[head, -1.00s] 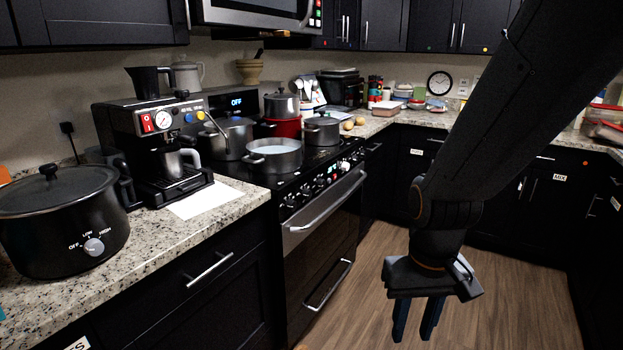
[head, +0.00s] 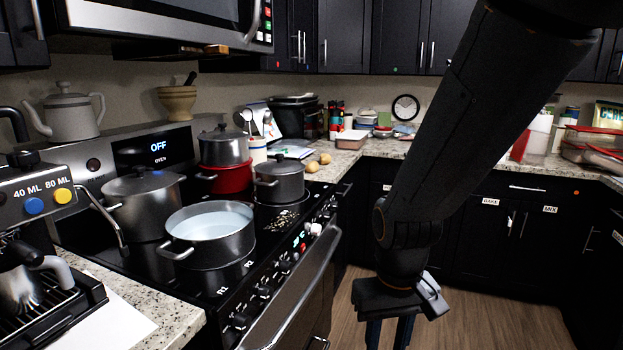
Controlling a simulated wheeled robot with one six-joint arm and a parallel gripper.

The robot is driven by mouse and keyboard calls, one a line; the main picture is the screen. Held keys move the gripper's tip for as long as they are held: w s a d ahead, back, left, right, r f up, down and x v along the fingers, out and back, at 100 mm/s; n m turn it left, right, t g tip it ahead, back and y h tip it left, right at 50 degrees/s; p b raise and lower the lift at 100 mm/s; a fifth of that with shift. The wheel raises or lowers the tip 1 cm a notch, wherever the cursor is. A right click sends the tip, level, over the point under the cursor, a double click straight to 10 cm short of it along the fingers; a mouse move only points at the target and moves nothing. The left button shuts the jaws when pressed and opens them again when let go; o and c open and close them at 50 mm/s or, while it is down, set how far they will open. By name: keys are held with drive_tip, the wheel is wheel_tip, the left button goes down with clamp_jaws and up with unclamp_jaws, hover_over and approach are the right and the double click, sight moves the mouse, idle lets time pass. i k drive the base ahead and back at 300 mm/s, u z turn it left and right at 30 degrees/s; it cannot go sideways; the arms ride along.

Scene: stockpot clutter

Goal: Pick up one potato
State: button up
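Two small tan potatoes, one nearer (head: 312,166) and one farther (head: 325,158), lie on the counter just beyond the stove's right rear corner. My gripper (head: 388,335) hangs low at the bottom of the head view, over the floor in front of the cabinets. Its two dark fingers point down and stand apart with nothing visible between them. The fingertips run out of the frame. The gripper is well away from the potatoes.
On the stove stand an open pot of whitish liquid (head: 210,232), a grey lidded pot (head: 279,181), a red pot (head: 226,178) and a large lidded pot (head: 144,202). The coffee machine (head: 35,235) is at left. The wooden floor (head: 480,325) is clear.

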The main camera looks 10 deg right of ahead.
sight(313, 166)
drive_tip(key=z, duration=0.8)
drive_tip(key=i, duration=3)
drive_tip(key=u, duration=0.7)
